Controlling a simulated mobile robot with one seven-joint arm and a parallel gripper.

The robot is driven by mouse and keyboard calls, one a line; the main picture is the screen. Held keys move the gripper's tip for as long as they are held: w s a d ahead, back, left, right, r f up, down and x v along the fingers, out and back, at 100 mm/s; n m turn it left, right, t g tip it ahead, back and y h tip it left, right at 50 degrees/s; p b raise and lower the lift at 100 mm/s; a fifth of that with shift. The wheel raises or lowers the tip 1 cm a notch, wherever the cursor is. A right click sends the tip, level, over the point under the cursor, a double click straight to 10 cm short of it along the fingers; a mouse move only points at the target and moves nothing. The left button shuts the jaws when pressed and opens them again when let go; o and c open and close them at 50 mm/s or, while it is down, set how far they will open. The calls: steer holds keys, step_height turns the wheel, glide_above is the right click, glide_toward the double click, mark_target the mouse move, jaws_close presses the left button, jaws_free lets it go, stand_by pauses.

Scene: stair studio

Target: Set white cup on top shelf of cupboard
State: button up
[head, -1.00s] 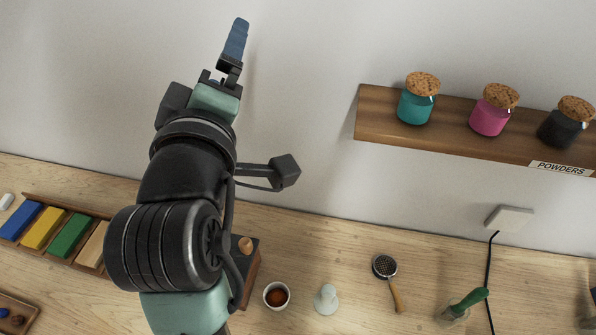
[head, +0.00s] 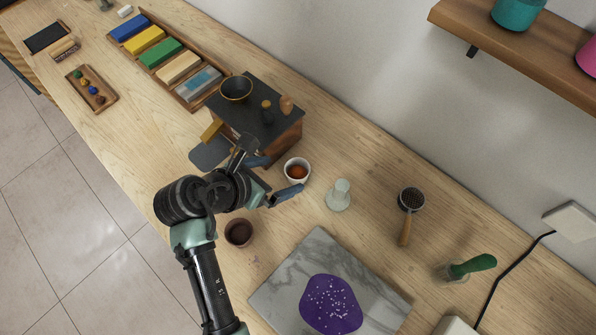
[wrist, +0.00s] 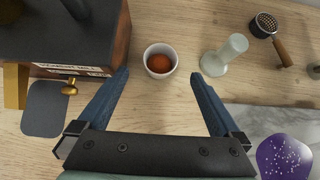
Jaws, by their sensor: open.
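A small white cup (head: 297,171) with reddish-brown contents stands upright on the wooden counter, beside a dark-topped wooden box. In the wrist view the white cup (wrist: 160,61) is just beyond the fingertips, between their lines. My gripper (head: 281,178) is open and empty, its two blue fingers spread toward the cup and apart from it. The gripper also shows in the wrist view (wrist: 163,80). No cupboard with a top shelf can be made out for certain; the dark-topped box (head: 262,112) has a label on its side in the wrist view.
A pale glass stopper-like piece (head: 339,195) stands right of the cup. A brown cup (head: 239,232) is near my arm. A marble slab (head: 268,296) bears a purple patch (head: 331,304). A strainer (head: 411,200) lies farther right. A wall shelf (head: 530,42) holds jars.

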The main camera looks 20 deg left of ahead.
mark_target(304, 167)
steer(key=x, duration=0.8)
steer(key=shift+r, duration=0.1)
steer(key=c, duration=1.5)
